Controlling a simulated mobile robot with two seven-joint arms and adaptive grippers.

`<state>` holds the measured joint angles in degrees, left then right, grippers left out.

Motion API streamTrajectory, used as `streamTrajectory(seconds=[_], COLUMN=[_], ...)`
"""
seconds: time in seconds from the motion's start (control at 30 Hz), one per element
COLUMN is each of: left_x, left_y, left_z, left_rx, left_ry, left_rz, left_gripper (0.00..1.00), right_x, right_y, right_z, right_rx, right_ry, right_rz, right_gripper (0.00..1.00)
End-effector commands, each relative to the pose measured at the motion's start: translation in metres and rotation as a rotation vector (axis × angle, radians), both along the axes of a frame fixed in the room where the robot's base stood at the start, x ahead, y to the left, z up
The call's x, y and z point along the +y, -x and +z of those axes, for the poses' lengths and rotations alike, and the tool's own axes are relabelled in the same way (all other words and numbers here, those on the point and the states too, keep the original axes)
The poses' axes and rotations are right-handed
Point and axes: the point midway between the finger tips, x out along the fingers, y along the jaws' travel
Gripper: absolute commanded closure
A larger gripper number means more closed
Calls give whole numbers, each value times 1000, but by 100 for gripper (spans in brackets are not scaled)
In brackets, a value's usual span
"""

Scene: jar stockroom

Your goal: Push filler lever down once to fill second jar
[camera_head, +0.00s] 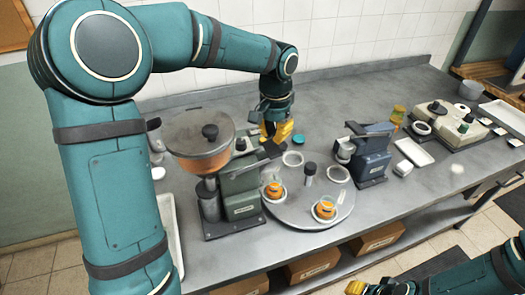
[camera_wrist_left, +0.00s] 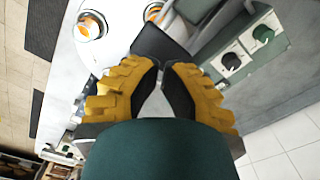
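The filler (camera_head: 240,195) is a grey-green machine with a round orange-brown hopper (camera_head: 198,160). Its dark flat lever (camera_head: 272,149) sticks out over the turntable; a dark plate that looks like the lever (camera_wrist_left: 165,43) lies just past my fingertips in the wrist view. My left gripper (camera_head: 280,133) is at the lever, its fingertips (camera_wrist_left: 161,66) together with nothing visible between them; contact is unclear. One jar with orange contents (camera_head: 273,190) stands by the filler on the grey turntable (camera_head: 300,218); another (camera_head: 324,210) stands at its front right. My right gripper (camera_head: 358,288) is partly cut off at the bottom edge.
A blue-grey machine (camera_head: 372,158) stands right of the turntable. A white tray (camera_head: 413,152) and a beige station with knobs (camera_head: 450,125) are farther right. Pale rings (camera_head: 338,174) and a dark post rise from the turntable. The counter behind is mostly clear up to the tiled wall.

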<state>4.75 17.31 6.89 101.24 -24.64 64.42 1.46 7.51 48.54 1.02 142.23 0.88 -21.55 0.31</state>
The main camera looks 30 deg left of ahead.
Motion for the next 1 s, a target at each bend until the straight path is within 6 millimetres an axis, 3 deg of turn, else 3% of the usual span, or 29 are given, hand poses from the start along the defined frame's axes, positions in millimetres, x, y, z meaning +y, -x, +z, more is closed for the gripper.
streamTrajectory(seconds=[0.47,1.0], left_x=[0,0], left_y=[0,0], left_z=[4,50], left_rx=[0,1], left_ry=[0,0], left_rz=[0,0], left_gripper=[100,100], right_x=[0,0], right_y=[0,0], right_z=[3,42], right_rx=[1,0], right_ry=[0,0], right_rz=[0,0], right_gripper=[53,53])
